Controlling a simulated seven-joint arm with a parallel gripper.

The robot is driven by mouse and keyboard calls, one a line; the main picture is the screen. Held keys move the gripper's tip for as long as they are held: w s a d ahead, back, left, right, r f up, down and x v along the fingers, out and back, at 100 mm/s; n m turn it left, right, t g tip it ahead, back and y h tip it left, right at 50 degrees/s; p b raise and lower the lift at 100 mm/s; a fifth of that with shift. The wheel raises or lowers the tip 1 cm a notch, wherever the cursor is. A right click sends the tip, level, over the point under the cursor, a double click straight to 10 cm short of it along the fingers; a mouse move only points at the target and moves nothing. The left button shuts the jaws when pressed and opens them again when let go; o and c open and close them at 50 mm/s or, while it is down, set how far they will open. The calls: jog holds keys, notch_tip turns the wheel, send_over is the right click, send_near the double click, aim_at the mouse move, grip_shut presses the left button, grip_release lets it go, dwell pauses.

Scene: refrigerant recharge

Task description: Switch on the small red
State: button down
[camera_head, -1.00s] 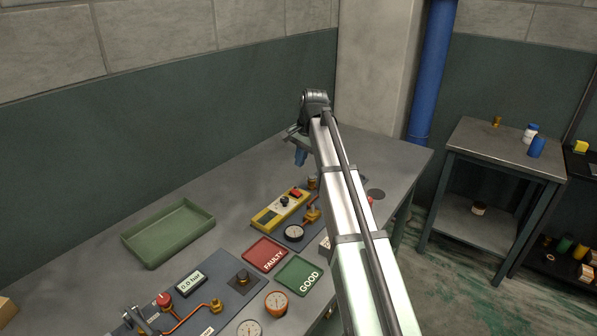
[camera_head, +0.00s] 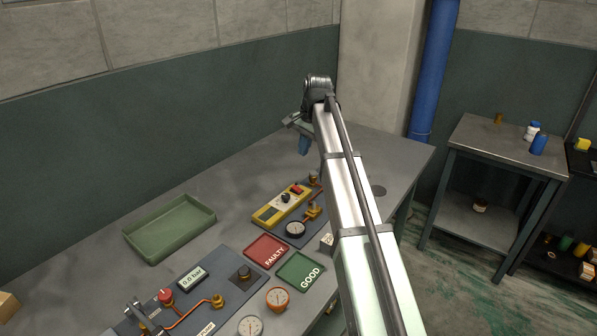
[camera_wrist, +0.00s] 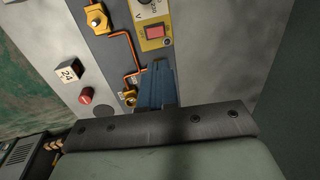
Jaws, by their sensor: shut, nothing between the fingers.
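A small red rocker switch (camera_head: 297,188) sits at the far end of the yellow box (camera_head: 268,216) on a grey panel. In the wrist view the red switch (camera_wrist: 155,31) is in its yellow frame, beyond my fingertips. I cannot tell its on or off position. My gripper (camera_head: 303,146) is above the bench, behind and above the box in the head view. Its blue fingers (camera_wrist: 158,68) are closed together and empty, apart from the switch.
Copper pipe and a brass fitting (camera_wrist: 130,98) lie close to my fingers. A red round knob (camera_wrist: 86,96) and a block marked 24 (camera_wrist: 67,72) are nearby. A green tray (camera_head: 140,250), a red FAULTY mat (camera_head: 262,245) and a green GOOD mat (camera_head: 295,261) are on the bench.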

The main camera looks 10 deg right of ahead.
aim_at(298, 189)
jog(key=f, duration=0.4)
jog(key=w+a+f, duration=0.1)
jog(key=f, duration=0.4)
jog(key=w+a+f, duration=0.1)
jog(key=f, duration=0.3)
jog(key=shift+f, duration=0.35)
jog(key=shift+w+a+f, duration=0.3)
jog(key=shift+a+f, duration=0.1)
jog(key=shift+f, duration=0.15)
jog(key=shift+s, duration=0.15)
jog(key=shift+s+d+f, duration=0.1)
jog(key=shift+s+d, duration=0.5)
jog(key=shift+d, duration=0.1)
notch_tip(298, 189, up, 15)
jog(key=s+d, duration=0.1)
jog(key=shift+d, duration=0.15)
dwell(0.3)
